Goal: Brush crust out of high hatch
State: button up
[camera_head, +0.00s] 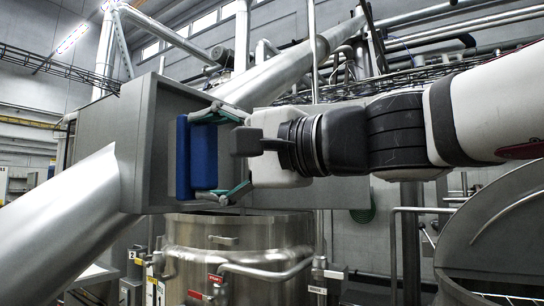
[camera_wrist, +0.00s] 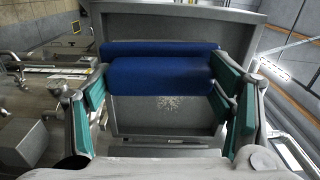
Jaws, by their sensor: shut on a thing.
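My gripper (camera_head: 203,156) has teal-padded fingers shut on a blue brush (camera_head: 184,158), one finger at each end of it. In the wrist view the brush (camera_wrist: 160,76) lies level across the picture as two blue bands. The high hatch (camera_head: 140,150) is a grey box at left in the head view, its open face towards my gripper. The brush is at this opening; I cannot tell how deep it is or whether it touches. In the wrist view a pale speckled patch of crust (camera_wrist: 170,103) lies inside the hatch (camera_wrist: 135,122), just below the brush.
A steel jacketed vessel (camera_head: 240,228) with pipes stands below the hatch. A large slanted steel duct (camera_head: 60,235) is at front left, another (camera_head: 270,75) behind. An open round vessel (camera_head: 495,235) stands at right. Pipes and cable trays run overhead.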

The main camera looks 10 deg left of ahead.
aim_at(213, 134)
jog(key=shift+b+x, duration=0.3)
jog(key=shift+x, duration=0.65)
dwell(0.3)
jog(key=shift+w+d+b, duration=2.1)
jog(key=shift+w+d, duration=0.2)
jog(key=shift+w, duration=3.15)
jog(key=shift+s+a+r, duration=0.25)
jog(key=shift+s+a, duration=0.55)
jog(key=shift+s, duration=1.05)
jog(key=shift+s+a+r, duration=0.2)
jog(key=shift+s+a, duration=0.6)
jog(key=shift+s, duration=1.05)
jog(key=shift+s+a+r, duration=0.25)
jog(key=shift+s+a, duration=0.5)
jog(key=shift+s, duration=1.05)
jog(key=shift+r+p, duration=0.4)
jog(key=shift+r, duration=0.35)
jog(key=shift+w+d+f+b, duration=0.1)
jog(key=shift+w+d+b, duration=0.1)
jog(key=shift+w, duration=0.3)
jog(key=shift+w+d+b, duration=0.2)
jog(key=shift+w, duration=0.3)
jog(key=w+d+r+b, duration=0.1)
jog(key=w+d, duration=0.2)
jog(key=w, duration=0.5)
jog(key=shift+w+d+r, duration=0.25)
jog(key=shift+w+d, duration=0.05)
jog(key=shift+w, duration=0.05)
